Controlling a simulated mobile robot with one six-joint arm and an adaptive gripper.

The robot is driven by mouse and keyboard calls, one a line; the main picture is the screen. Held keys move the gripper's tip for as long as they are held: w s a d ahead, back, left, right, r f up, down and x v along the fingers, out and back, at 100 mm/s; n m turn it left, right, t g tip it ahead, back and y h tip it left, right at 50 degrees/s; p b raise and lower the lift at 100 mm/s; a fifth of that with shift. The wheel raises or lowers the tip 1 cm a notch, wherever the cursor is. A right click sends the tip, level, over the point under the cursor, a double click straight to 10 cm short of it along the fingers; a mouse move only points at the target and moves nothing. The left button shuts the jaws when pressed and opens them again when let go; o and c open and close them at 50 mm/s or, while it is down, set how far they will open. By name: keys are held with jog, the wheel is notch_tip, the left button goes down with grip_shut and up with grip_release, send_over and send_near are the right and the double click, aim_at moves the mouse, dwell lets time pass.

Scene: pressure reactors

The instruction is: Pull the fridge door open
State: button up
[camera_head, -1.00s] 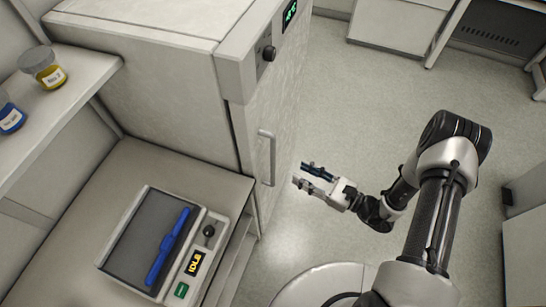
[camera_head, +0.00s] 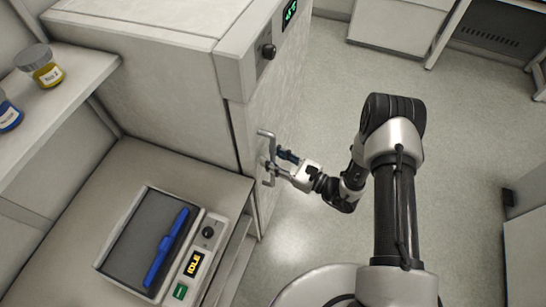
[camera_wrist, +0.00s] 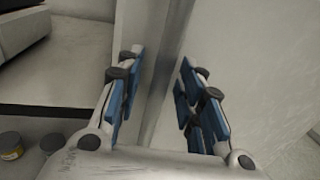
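The fridge (camera_head: 165,85) is a large pale cabinet at the upper left of the head view. Its door (camera_head: 288,105) faces right and looks closed. The handle (camera_head: 264,148) is a grey vertical bar on the door. My gripper (camera_head: 275,163) is at the handle, fingers pointing left toward the door. In the wrist view my gripper (camera_wrist: 158,95) is open, with blue pads apart on either side of a grey upright strip that appears to be the handle. I cannot tell whether the pads touch it.
A device with a blue bar (camera_head: 165,248) sits on the bench (camera_head: 150,165) left of the fridge. A shelf (camera_head: 75,85) above it holds jars (camera_head: 40,65). The floor (camera_head: 330,85) right of the door is clear.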

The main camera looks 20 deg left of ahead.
grip_shut()
dwell(0.6)
